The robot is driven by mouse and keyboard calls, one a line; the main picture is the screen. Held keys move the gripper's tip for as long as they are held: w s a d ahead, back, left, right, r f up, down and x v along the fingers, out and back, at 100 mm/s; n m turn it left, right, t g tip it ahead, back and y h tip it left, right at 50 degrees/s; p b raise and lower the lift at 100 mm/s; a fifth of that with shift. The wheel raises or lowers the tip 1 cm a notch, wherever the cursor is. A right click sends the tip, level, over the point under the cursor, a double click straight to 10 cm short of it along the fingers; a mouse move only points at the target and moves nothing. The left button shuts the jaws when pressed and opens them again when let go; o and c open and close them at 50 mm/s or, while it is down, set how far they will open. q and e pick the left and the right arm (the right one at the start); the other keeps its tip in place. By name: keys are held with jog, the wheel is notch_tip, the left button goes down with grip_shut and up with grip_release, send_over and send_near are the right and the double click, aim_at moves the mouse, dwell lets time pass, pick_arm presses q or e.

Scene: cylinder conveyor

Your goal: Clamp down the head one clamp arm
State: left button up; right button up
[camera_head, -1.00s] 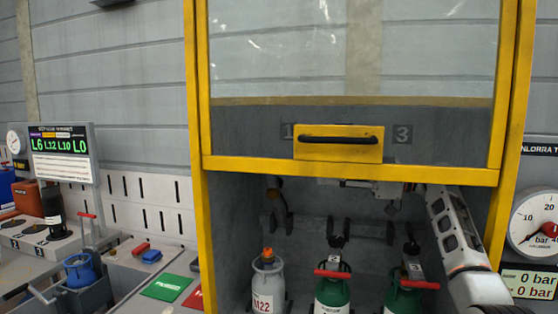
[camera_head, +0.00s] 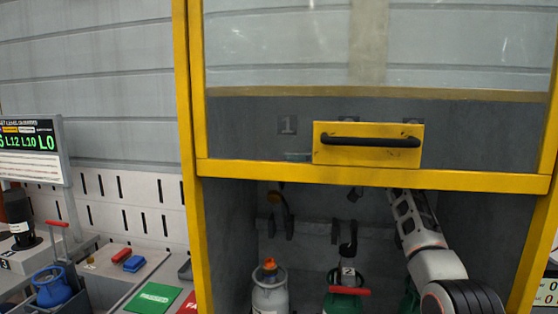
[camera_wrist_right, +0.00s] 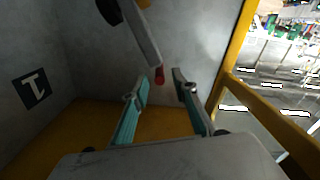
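In the right wrist view, a grey bar-like clamp arm (camera_wrist_right: 140,35) with a red tip comes down from the top. Its tip is just beyond the gap between my fingertips. My right gripper (camera_wrist_right: 158,92) is open, its teal-lined fingers apart with nothing between them. In the head view my right arm reaches up inside the yellow-framed cabinet, and the gripper is hidden behind the yellow crossbar (camera_head: 260,175). My left gripper is not in view.
A green cylinder (camera_head: 343,303) with a red handle stands right of the grey one. The raised window has a yellow handle plate (camera_head: 367,145). Cabinet posts bound both sides. In the wrist view a dark plate with a white mark (camera_wrist_right: 31,88) is on the wall.

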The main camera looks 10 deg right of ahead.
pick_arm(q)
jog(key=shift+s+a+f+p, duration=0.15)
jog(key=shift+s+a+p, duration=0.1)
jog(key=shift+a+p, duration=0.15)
pick_arm(e)
jog(key=shift+x, duration=1.8)
